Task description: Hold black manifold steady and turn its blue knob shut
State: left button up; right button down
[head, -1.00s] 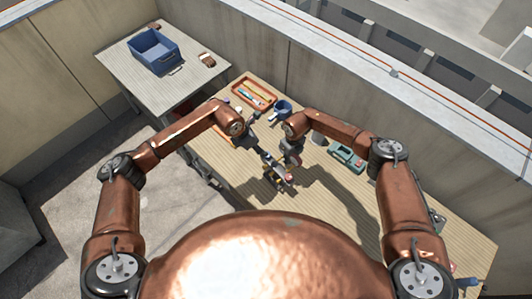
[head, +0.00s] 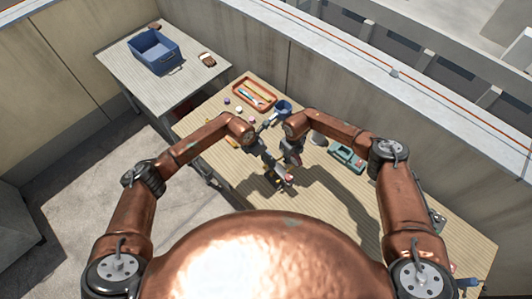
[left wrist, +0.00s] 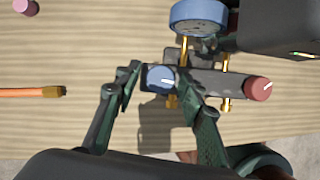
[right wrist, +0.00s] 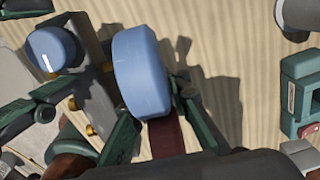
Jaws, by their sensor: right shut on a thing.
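The black manifold (left wrist: 205,82) lies level across the left wrist view, with a blue knob (left wrist: 160,78) at its left end, a red knob (left wrist: 258,88) at its right end and a round blue gauge (left wrist: 200,14). My left gripper (left wrist: 157,72) has its fingers on either side of the blue knob, open; a slim gap shows at the left finger. In the right wrist view, the blue knob (right wrist: 50,48) has a white mark. The head view shows the manifold (head: 280,180) small and partly covered.
A teal device (head: 347,157) lies right of my right gripper. An orange tray (head: 254,93) and a blue cup (head: 283,107) stand behind. A blue crate (head: 155,51) is on the other table.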

pick_arm(q)
jog(key=c, duration=0.9)
grip_shut()
jog(key=shift+m, duration=0.3)
jog(key=m, duration=0.1)
jog(key=m+g, duration=0.1)
jog(key=m, duration=0.1)
jog(key=shift+w+a+m+g+h, duration=0.1)
jog(key=shift+w+m+g+h, duration=0.1)
jog(key=shift+m+g+h, duration=0.1)
jog(key=m, duration=0.2)
jog(key=m+g, duration=0.1)
jog(key=m, duration=0.1)
jog(key=shift+w+g, duration=0.1)
jog(key=shift+g, duration=0.2)
jog(key=m, duration=0.2)
jog(key=m+g, duration=0.1)
jog(key=m, duration=0.1)
jog(key=shift+w+m+g+y, duration=0.1)
jog(key=shift+m+g+y, duration=0.2)
jog(key=shift+m+y, duration=0.1)
jog(key=shift+m+g+y, duration=0.3)
jog(key=shift+m+g, duration=0.1)
jog(key=shift+m, duration=1.1)
jog(key=o, duration=1.1)
grip_release()
